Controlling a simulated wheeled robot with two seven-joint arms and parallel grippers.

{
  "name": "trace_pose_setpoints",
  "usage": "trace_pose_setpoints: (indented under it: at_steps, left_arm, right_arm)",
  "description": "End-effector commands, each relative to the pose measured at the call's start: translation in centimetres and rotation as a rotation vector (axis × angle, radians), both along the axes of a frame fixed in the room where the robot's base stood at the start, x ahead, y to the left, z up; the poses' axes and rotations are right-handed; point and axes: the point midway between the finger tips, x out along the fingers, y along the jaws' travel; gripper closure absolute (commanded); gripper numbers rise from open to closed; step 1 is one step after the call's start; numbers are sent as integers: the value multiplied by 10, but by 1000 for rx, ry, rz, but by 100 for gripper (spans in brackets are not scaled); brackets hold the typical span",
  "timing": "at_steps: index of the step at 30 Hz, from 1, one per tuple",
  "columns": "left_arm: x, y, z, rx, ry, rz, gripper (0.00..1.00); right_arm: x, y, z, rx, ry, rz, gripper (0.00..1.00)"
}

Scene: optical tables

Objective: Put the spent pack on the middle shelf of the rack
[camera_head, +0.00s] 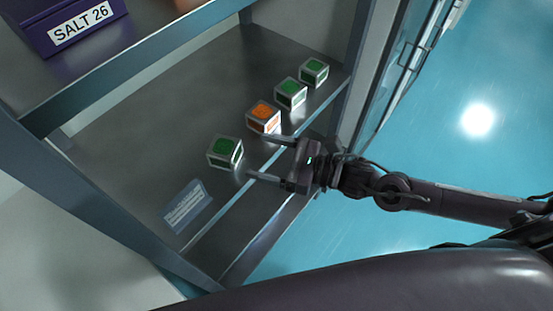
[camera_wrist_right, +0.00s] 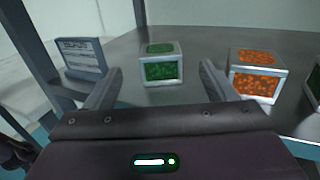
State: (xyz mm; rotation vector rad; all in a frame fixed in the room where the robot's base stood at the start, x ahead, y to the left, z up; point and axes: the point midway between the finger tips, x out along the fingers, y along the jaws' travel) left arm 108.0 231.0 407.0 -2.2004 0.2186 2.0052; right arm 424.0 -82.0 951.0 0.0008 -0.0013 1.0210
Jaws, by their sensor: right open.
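A row of cube packs with light metal frames sits on a grey shelf (camera_head: 130,140) of the rack. The nearest pack is green (camera_head: 225,152), then comes an orange pack (camera_head: 263,117), then two green packs (camera_head: 291,93) (camera_head: 313,72). No marking I can read tells which is the spent pack. My right gripper (camera_head: 259,157) is open and empty at the shelf's front edge, facing the nearest green pack. In the right wrist view that green pack (camera_wrist_right: 161,70) stands beyond and between the open fingertips, and the orange pack (camera_wrist_right: 256,75) is to their right. My left gripper is not visible.
A blue-grey card with white print (camera_head: 187,206) stands at the shelf's near end. A purple box labelled SALT 26 (camera_head: 82,24) is on the level above. Rack posts (camera_head: 362,60) frame the opening. Blue floor (camera_head: 450,150) lies to the right.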

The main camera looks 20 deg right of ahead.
Motion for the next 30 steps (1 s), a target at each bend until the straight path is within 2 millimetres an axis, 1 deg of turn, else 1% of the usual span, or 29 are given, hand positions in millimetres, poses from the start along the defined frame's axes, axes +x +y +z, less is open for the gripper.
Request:
trace_pose_setpoints:
  at_steps: [1, 3, 7, 30]
  left_arm:
    - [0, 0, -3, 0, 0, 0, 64]
    - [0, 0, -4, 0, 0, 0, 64]
    - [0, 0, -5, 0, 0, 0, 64]
    - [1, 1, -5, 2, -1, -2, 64]
  right_arm:
    - [-4, -7, -3, -5, 2, -1, 22]
    - [-8, -13, -2, -3, 2, 0, 22]
    - [-11, -19, -1, -1, 1, 0, 22]
    - [-12, -20, 0, 0, 0, 0, 22]
